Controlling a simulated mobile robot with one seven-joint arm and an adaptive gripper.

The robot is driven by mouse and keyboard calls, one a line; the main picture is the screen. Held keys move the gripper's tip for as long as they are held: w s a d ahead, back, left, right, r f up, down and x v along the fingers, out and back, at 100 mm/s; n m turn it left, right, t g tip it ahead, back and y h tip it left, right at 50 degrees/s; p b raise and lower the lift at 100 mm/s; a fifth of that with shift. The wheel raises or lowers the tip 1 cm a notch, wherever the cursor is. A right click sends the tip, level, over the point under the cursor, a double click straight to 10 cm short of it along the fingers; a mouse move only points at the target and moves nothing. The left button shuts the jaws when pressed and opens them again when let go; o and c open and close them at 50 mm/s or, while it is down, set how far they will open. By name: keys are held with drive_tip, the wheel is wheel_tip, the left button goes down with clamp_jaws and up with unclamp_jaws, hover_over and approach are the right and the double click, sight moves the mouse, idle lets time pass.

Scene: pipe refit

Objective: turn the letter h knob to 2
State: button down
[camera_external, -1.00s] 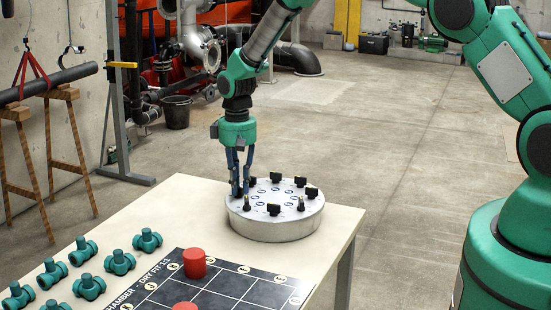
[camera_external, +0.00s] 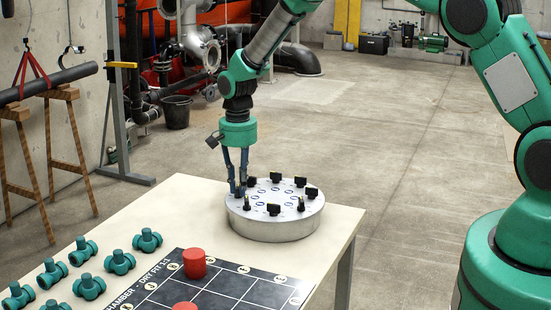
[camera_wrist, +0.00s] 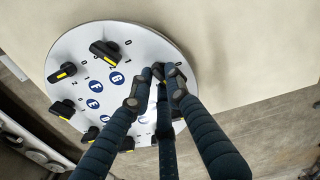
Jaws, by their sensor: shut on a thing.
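The round white dial plate (camera_external: 272,230) stands on the table with several black knobs in a ring on its top. My gripper (camera_external: 239,190) points down at the plate's left edge. In the wrist view my gripper (camera_wrist: 156,88) has its fingers closed around a black knob (camera_wrist: 158,70) on the plate (camera_wrist: 70,50). This knob sits beside the G knob (camera_wrist: 105,53), so it appears to be the h knob. Its letter and most of its scale are hidden by my fingers, so I cannot read its setting.
Other knobs, such as the F knob (camera_wrist: 62,70), stand close by on the plate. Several green fittings (camera_external: 120,262) and a red cylinder (camera_external: 195,263) on a black grid board (camera_external: 230,285) are nearer on the table. The tabletop left of the plate is clear.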

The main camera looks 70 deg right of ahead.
sight(238, 187)
drive_tip(key=m, duration=0.5)
drive_tip(key=shift+a+m+b, duration=0.1)
drive_tip(key=shift+m+b, duration=0.2)
drive_tip(key=shift+b, duration=0.05)
drive_tip(key=shift+m, duration=2.2)
drive_tip(key=c, duration=1.7)
unclamp_jaws()
drive_tip(key=shift+a, duration=0.1)
drive_tip(key=shift+o, duration=0.2)
wheel_tip(238, 187, up, 12)
drive_tip(key=shift+r, duration=0.1)
